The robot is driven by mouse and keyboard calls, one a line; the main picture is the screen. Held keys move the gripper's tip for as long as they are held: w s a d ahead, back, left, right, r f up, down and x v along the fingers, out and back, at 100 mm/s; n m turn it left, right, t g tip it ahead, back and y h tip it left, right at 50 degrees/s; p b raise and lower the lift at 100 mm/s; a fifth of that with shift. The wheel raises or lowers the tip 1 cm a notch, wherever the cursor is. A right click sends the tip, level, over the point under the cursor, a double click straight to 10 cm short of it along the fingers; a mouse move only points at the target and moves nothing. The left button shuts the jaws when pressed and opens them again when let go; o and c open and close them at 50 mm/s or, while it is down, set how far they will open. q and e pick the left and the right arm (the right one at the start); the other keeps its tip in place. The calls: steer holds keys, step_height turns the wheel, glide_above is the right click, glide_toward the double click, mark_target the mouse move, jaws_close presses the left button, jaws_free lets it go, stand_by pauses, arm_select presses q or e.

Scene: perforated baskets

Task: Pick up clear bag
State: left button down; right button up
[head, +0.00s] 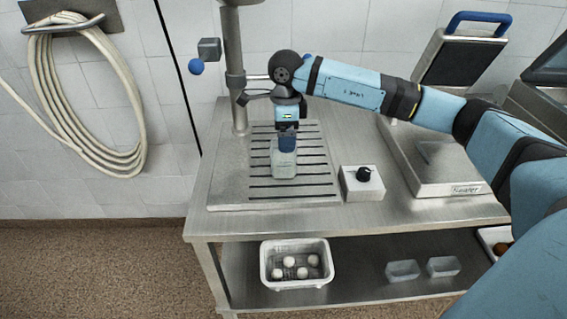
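My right gripper (287,127) comes from the right and points down right at the blue top. The fingers are small and overlap the blue top, so I cannot tell whether they are open or shut on it. My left gripper is not in view.
A small box with a black knob (362,184) and a scale-like steel machine (440,165) stand to the right. A vertical pipe (236,75) rises behind left. The lower shelf holds a white basket (297,284) with pale round items and two clear tubs (403,271). A hose (75,110) hangs left.

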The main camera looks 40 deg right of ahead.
mark_target(284, 158)
steer(key=shift+a+f, duration=0.15)
steer(key=shift+f, duration=1.2)
steer(key=shift+a+f, duration=0.15)
steer(key=shift+f, duration=1.15)
steer(key=c, duration=1)
steer(key=shift+c, duration=0.4)
steer(key=shift+r, duration=0.15)
